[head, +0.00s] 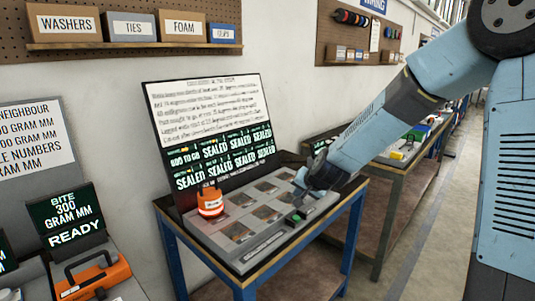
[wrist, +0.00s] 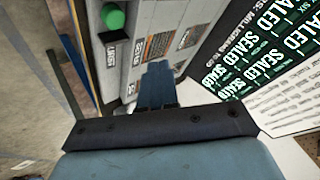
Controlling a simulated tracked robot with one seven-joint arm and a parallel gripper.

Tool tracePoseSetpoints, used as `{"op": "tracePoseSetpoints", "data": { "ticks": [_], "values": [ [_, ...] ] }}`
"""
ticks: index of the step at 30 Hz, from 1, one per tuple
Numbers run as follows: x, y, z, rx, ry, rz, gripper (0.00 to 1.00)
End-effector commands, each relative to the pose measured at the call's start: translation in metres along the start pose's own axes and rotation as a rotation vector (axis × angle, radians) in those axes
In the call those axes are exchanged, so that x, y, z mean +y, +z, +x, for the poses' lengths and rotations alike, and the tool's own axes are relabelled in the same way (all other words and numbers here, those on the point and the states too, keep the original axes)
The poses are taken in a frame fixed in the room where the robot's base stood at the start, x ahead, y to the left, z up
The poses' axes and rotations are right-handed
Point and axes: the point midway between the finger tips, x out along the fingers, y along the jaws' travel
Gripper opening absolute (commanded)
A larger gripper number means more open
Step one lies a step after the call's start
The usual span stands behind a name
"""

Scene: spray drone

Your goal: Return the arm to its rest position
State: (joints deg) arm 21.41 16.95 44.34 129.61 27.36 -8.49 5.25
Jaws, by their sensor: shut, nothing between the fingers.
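My gripper (head: 303,188) is at the end of my blue arm, low over the right side of a grey panel (head: 240,264). In the wrist view its fingers (wrist: 158,72) are together with nothing between them, pointing along the panel. I cannot tell whether the fingertips touch it. A green button (head: 297,217) is on the panel just in front of my gripper; it also shows in the wrist view (wrist: 112,17). My arm reaches down from the upper right of the head view.
The panel sits on a blue-legged bench (head: 353,226). An orange labelled object (head: 210,201) stands on its left. A sign board (head: 208,110) rises behind, with several tiles reading SEALED. A "READY" screen (head: 68,218) and orange tool (head: 92,279) are at left. Floor at right is clear.

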Motion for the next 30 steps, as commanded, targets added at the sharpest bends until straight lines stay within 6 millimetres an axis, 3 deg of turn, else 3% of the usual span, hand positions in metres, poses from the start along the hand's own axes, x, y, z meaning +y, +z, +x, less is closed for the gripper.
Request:
{"op": "tracePoseSetpoints", "data": {
  "ticks": [6,11,20,30],
  "values": [
    [0.000,0.000,-0.003,-0.001,0.004,-0.011,0.00],
    [0.004,0.001,-0.024,-0.012,0.033,-0.073,0.00],
    [0.019,0.003,-0.096,-0.047,0.131,-0.226,0.00],
    [0.043,0.013,-0.190,-0.081,0.243,-0.338,0.00]
  ]
}}
